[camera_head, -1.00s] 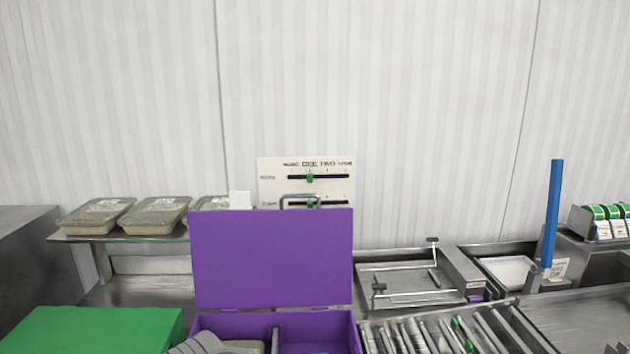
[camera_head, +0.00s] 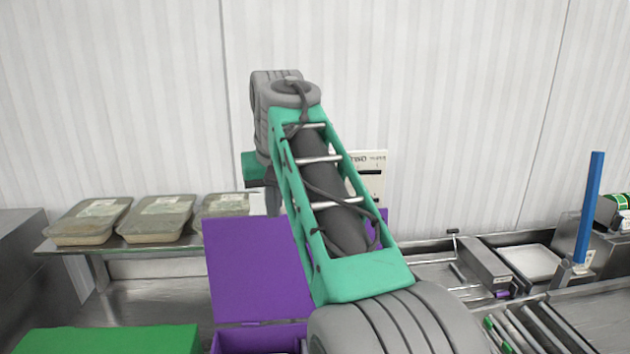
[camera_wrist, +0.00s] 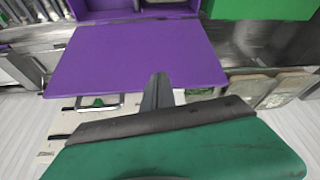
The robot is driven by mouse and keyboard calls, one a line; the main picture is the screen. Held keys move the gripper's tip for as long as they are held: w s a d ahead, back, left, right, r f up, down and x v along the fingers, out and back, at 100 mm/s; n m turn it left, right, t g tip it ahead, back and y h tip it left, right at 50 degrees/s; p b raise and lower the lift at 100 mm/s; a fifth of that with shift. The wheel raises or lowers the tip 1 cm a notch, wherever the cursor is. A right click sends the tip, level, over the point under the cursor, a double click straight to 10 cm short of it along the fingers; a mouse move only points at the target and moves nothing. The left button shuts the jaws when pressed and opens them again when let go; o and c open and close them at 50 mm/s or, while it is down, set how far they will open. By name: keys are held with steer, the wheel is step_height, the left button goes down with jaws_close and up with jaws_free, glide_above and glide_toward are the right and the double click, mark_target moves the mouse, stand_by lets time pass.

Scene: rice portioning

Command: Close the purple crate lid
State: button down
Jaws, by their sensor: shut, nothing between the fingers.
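The purple crate (camera_head: 258,340) is at the bottom middle of the head view, mostly cut off by the frame and my arm. Its purple lid (camera_head: 255,265) stands open and upright at the back of the crate. My arm crosses in front of the lid's right part, and my gripper's fingers are hidden in that view. In the wrist view, the lid (camera_wrist: 115,55) lies beyond my gripper (camera_wrist: 160,80), and the crate's opening shows at the top. The fingers are together and empty, overlapping the lid's free edge in the picture. I cannot tell whether they touch it.
A green box or lid (camera_head: 110,340) is left of the crate. Several covered trays (camera_head: 158,218) sit on a shelf at the back left. A white panel (camera_head: 372,175) stands behind the lid. Metal equipment and a blue post (camera_head: 589,205) are to the right.

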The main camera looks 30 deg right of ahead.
steer(key=w+d+r+m+p, duration=0.1)
steer(key=w+d+r+m, duration=0.1)
steer(key=d+r, duration=0.8)
steer(key=d+x, duration=0.2)
steer(key=x, duration=1)
steer(key=shift+s+d+h, duration=0.25)
steer(key=shift+s+h, duration=0.05)
steer(key=shift+h, duration=0.1)
